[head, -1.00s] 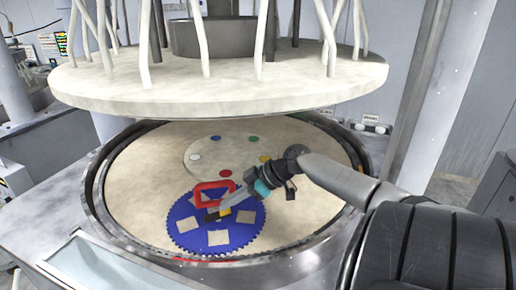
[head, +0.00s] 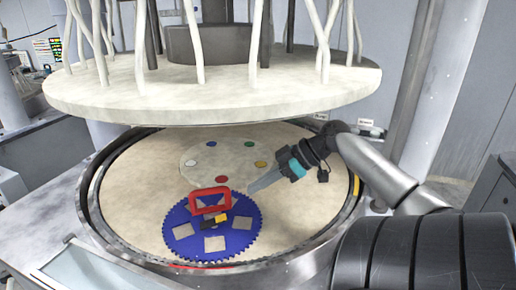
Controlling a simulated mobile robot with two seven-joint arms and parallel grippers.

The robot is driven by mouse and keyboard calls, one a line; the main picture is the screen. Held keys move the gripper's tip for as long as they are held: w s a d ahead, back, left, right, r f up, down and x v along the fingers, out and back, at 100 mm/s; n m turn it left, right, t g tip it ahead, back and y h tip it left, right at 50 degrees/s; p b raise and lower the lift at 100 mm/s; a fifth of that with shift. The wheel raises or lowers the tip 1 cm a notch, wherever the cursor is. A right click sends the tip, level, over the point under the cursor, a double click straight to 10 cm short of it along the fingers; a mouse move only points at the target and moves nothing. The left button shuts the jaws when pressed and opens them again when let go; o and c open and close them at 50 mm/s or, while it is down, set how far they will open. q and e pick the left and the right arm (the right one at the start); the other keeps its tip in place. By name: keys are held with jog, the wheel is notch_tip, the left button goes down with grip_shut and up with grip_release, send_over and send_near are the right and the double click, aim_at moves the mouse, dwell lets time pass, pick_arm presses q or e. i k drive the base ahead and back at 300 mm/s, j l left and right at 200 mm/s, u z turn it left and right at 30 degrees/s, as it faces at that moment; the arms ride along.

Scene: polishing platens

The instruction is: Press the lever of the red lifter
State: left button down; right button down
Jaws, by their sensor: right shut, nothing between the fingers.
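The red lifter (head: 209,192) is a small red frame standing on a blue toothed disc (head: 184,236) on the lower platen. A black and yellow part (head: 220,219) sits at its front, on the disc; I cannot tell clearly which piece is the lever. My right gripper (head: 252,189) is shut and empty. Its tip is a little to the right of the red lifter, apart from it in the picture. My left gripper is not in view.
The round lower platen (head: 140,185) has a raised metal rim. A white disc with coloured dots (head: 192,162) lies behind the blue disc. The thick upper platen (head: 215,103) hangs over the back, with pale hoses on top. The blue disc holds several square pale plates.

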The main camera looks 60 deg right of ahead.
aim_at(213, 222)
jog(key=k+j, duration=0.2)
jog(key=j, duration=0.15)
jog(key=k+j, duration=0.15)
jog(key=j, duration=0.25)
jog(key=k+j, duration=0.2)
jog(key=j, duration=0.15)
jog(key=k+j, duration=0.15)
jog(key=j, duration=0.2)
jog(key=k+j, duration=0.2)
jog(key=j, duration=0.15)
